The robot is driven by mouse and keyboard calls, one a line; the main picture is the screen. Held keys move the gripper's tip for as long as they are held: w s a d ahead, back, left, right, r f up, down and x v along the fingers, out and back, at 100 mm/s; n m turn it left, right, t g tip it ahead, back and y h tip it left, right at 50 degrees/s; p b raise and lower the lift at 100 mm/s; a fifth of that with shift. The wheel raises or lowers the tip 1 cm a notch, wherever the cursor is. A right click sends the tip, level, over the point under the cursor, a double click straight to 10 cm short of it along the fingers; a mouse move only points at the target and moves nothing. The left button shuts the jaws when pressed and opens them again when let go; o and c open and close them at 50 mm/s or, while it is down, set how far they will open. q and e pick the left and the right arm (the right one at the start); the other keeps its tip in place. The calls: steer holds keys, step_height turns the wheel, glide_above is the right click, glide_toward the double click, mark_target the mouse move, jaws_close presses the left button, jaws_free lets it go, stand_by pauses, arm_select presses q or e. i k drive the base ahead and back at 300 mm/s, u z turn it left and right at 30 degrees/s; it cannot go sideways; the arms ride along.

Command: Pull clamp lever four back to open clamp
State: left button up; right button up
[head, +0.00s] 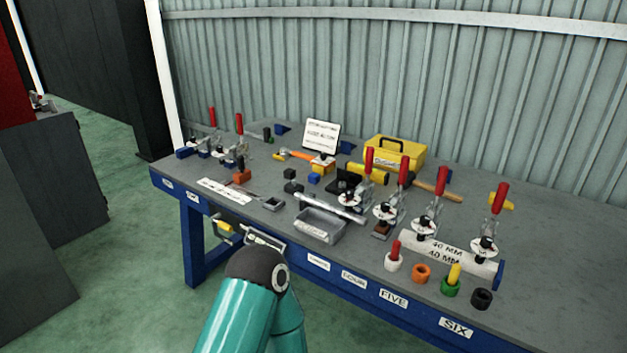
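A row of toggle clamps with upright red levers stands on the grey bench. By the front-edge labels, clamp four seems to be the second of the right-hand group, with its red lever (404,173) upright and its metal body (385,211) over a brown block (381,230). Its neighbours' levers (369,161) and (440,206) stand close on both sides. A teal arm of mine, probably the left, rises from the bottom, below the bench front. Grey parts beyond its dark joint may be my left gripper (264,240); its fingers are not clear. My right gripper is not in view.
A grey tray (320,226) and a metal bar (330,208) lie in front of the clamps. Coloured cup-like holders (421,273) stand at the right front. A yellow toolbox (394,153) and a hammer (437,190) are behind. Two more clamps stand at the left end.

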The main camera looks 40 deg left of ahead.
mark_target(405, 159)
steer(key=k, duration=0.6)
steer(key=u, duration=0.5)
steer(key=i, duration=1.05)
steer(key=z, duration=0.25)
